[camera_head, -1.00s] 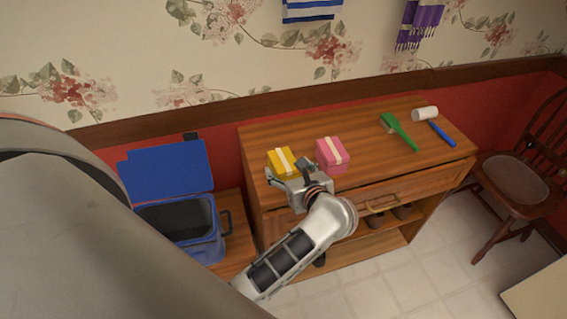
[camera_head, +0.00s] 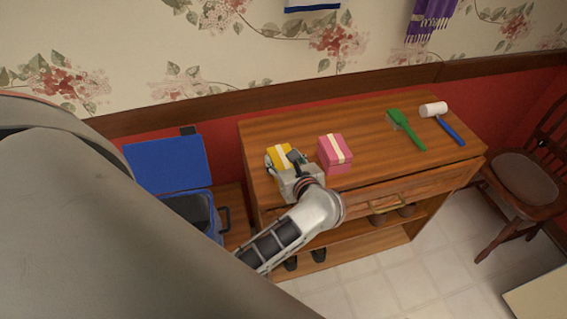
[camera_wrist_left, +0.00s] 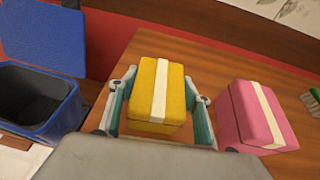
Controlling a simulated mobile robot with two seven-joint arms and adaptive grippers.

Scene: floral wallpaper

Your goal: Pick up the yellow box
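The yellow box (camera_head: 279,155) with a white band sits on the left part of the wooden dresser top. In the left wrist view the yellow box (camera_wrist_left: 157,92) lies between the two fingers of my left gripper (camera_wrist_left: 160,105). The fingers stand on either side of the box, with a small gap showing at the right finger; contact at the left finger is unclear. In the head view my left gripper (camera_head: 284,162) is over the box and hides its near part. My right gripper is not in view.
A pink box (camera_head: 335,153) stands just right of the yellow box, close to the right finger. A green brush (camera_head: 406,130) and a white-headed mallet (camera_head: 434,110) lie farther right. An open blue cooler (camera_head: 168,164) stands left of the dresser (camera_head: 400,169).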

